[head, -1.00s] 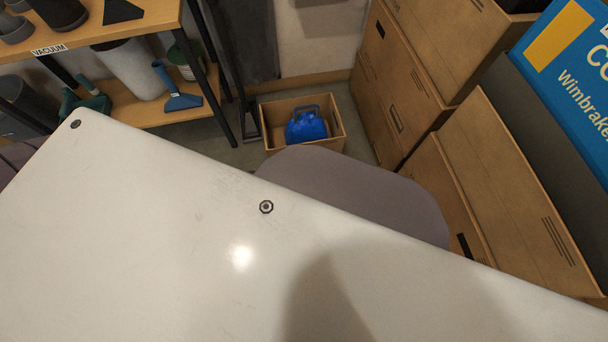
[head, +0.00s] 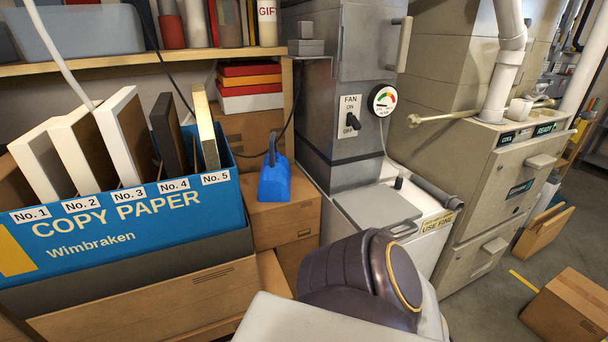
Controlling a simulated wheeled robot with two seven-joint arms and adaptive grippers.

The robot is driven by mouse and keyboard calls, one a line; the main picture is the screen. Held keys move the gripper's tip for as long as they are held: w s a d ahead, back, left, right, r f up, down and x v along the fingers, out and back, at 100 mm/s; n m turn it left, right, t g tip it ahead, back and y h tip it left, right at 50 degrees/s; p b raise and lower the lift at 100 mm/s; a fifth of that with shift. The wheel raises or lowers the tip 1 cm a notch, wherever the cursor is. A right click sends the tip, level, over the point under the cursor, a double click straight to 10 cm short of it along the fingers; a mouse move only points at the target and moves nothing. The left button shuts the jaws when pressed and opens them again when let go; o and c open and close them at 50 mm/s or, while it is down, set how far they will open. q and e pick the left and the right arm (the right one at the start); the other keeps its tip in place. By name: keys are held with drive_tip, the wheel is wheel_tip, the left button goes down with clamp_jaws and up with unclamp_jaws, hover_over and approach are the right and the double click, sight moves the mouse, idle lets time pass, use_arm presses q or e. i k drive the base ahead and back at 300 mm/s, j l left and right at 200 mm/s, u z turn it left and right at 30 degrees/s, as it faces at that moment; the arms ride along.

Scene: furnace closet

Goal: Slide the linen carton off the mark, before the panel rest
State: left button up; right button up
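A closed brown carton (head: 568,308) stands on the floor at the lower right, cut off by the picture's bottom edge. No linen label is readable on it, so I cannot confirm which carton it is. A yellow floor mark (head: 524,280) runs up to the carton's left side; I cannot tell whether it continues underneath. A light furnace cabinet (head: 500,200) stands behind and left of the carton, its front panels in place. Neither gripper is in view. A dark rounded arm part of mine with a gold ring covers the bottom middle.
A blue Copy Paper box (head: 130,220) with numbered boards stands at left, beside a blue jug (head: 274,180) on a carton. Grey floor (head: 480,310) is clear left of the lower-right carton.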

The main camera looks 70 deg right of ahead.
sight(571, 307)
drive_tip(key=z, duration=4.5)
